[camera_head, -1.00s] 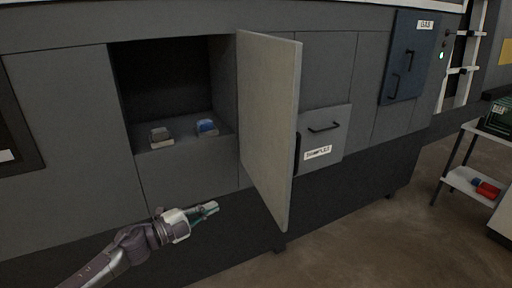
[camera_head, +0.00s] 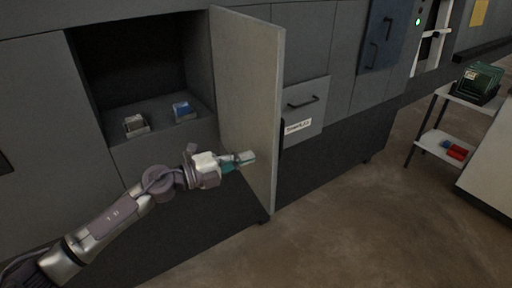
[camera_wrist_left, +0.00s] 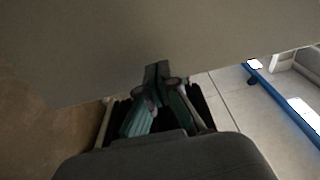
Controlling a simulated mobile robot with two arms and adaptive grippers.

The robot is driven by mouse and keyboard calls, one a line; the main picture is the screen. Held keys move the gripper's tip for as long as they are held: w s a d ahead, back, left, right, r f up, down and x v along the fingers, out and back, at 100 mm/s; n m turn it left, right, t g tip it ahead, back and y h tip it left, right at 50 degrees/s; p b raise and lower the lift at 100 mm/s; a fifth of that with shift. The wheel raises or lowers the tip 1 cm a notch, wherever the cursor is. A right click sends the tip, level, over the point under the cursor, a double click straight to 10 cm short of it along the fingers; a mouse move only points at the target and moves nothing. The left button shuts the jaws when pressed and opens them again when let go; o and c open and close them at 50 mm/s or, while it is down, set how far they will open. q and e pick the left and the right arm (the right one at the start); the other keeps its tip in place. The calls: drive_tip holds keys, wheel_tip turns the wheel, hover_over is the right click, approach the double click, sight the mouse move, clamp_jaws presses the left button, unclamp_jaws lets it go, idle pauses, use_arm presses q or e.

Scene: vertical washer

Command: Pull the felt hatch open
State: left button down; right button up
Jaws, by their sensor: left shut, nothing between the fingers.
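The hatch (camera_head: 245,80) is a light grey panel that stands swung out from the right side of a dark open compartment (camera_head: 130,70). A dark handle shows at its far edge, on the outer face. My left gripper (camera_head: 248,159) is shut and empty. Its fingertips are at the lower part of the hatch's inner face. In the left wrist view the hatch (camera_wrist_left: 150,40) fills the top, and the fingertips (camera_wrist_left: 158,75) meet or nearly meet it; contact is not certain. My right gripper is out of view.
Two small blocks, one brown-grey (camera_head: 136,125) and one blue (camera_head: 183,111), lie on the compartment floor. A labelled drawer (camera_head: 305,108) and a blue hatch (camera_head: 383,35) are further right. A shelf cart (camera_head: 440,137) stands at the right. Floor between is clear.

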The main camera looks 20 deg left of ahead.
sight(265, 152)
use_arm(q)
drive_tip(key=x, duration=0.2)
drive_tip(key=shift+w+d+r+p, duration=0.15)
drive_tip(key=shift+d+p, duration=0.1)
drive_tip(key=shift+p, duration=0.05)
drive_tip(key=shift+w+d, duration=0.25)
drive_tip(key=shift+w, duration=0.1)
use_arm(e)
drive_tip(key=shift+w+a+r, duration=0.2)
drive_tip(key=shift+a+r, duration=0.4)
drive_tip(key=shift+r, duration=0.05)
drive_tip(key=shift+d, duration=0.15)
